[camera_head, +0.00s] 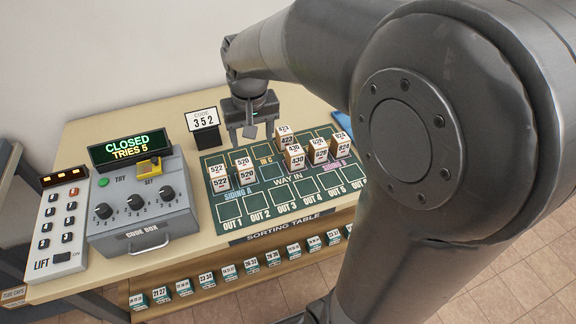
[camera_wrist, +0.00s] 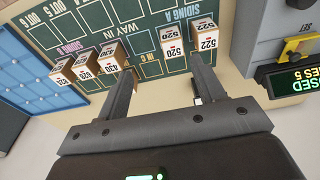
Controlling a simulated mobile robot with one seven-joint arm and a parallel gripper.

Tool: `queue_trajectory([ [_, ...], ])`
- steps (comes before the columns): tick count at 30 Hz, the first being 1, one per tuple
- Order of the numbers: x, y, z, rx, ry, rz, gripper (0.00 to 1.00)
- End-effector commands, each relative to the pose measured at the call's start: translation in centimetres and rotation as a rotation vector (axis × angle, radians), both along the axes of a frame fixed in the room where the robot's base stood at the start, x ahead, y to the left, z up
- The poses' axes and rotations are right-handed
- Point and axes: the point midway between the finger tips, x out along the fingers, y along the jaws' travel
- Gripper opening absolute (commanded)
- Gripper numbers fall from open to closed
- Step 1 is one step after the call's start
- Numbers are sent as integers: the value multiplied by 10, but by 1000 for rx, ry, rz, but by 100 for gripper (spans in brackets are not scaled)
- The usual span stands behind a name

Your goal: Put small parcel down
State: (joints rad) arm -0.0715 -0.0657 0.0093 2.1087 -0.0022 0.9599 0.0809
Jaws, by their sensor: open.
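My gripper (camera_head: 251,142) is open and empty above the back of the green sorting mat (camera_head: 290,182), behind the parcels. Its fingers also show apart in the wrist view (camera_wrist: 162,68), with no parcel between them. Small numbered parcels stand on the mat. Parcel 522 (camera_head: 219,182) and parcel 520 (camera_head: 244,172) are side by side at siding A, on the left; both also show in the wrist view, 522 (camera_wrist: 206,38) and 520 (camera_wrist: 172,42). Several more, including parcel 430 (camera_head: 296,158), stand to the right, toward siding B. Which one is the task's parcel I cannot tell.
A code card (camera_head: 204,119) reading 352 stands left of my gripper. The code box (camera_head: 145,215) has a display (camera_head: 129,147) reading CLOSED, TRIES 5. A lift panel (camera_head: 62,225) is at far left. The OUT squares at the mat's front are empty where visible.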

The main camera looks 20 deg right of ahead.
Motion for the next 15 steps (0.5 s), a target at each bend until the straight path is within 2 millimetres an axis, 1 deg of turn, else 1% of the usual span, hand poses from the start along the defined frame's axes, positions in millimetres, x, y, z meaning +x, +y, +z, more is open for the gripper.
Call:
queue_trajectory([
  [1, -14, -4, 11, 1, -29, -2, 62],
  [6, -58, -14, 34, 2, -117, -3, 62],
  [10, -91, -21, 46, 2, -184, -3, 62],
  [15, -132, -28, 52, -2, -267, -4, 62],
])
